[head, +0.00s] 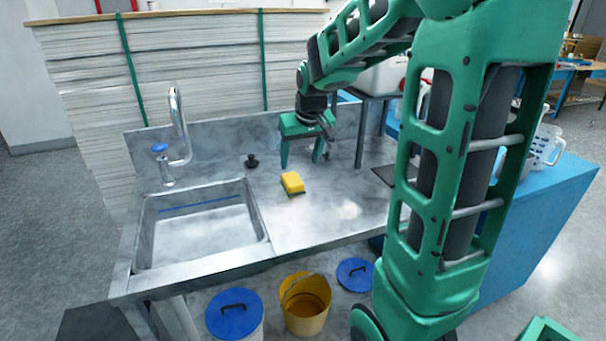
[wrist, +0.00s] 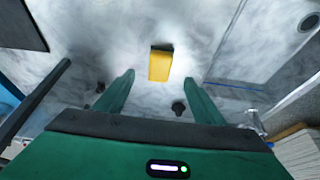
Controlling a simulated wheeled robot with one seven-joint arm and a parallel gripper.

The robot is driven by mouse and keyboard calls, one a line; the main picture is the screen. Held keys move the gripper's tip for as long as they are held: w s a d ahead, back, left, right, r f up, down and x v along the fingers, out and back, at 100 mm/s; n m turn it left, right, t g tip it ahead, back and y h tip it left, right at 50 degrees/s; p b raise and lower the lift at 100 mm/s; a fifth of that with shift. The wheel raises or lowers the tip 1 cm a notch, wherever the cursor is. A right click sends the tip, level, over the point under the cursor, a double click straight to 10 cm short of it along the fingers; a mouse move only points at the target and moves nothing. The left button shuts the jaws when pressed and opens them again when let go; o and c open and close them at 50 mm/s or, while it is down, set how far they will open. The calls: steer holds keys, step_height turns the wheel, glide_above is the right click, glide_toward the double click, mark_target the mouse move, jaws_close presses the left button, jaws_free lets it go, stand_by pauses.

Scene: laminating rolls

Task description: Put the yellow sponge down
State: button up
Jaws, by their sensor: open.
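The yellow sponge (head: 292,182) lies on the grey metal counter, to the right of the sink. A dark layer shows along its lower edge. In the wrist view the sponge (wrist: 160,65) lies beyond my fingertips, between their lines and apart from both. My gripper (head: 304,163) is open and empty above the counter, behind the sponge in the head view. Its two green fingers (wrist: 160,90) are spread wide in the wrist view.
The sink (head: 200,225) with a tap (head: 180,125) is at the left of the counter. A black knob (head: 252,161) stands behind the sponge. A small raised stand (head: 362,125) is at the right. The counter in front of the sponge is clear. Buckets stand below, including a yellow one (head: 305,318).

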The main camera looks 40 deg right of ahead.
steer(key=s+a+f+m+g, duration=0.1)
steer(key=s+a+g, duration=0.1)
steer(key=s, duration=1.3)
steer(key=s+a+f+m+g+y, duration=0.1)
steer(key=s+a+f+m+g, duration=0.1)
steer(key=s, duration=1.3)
steer(key=shift+a+f, duration=0.15)
steer(key=shift+s, duration=0.1)
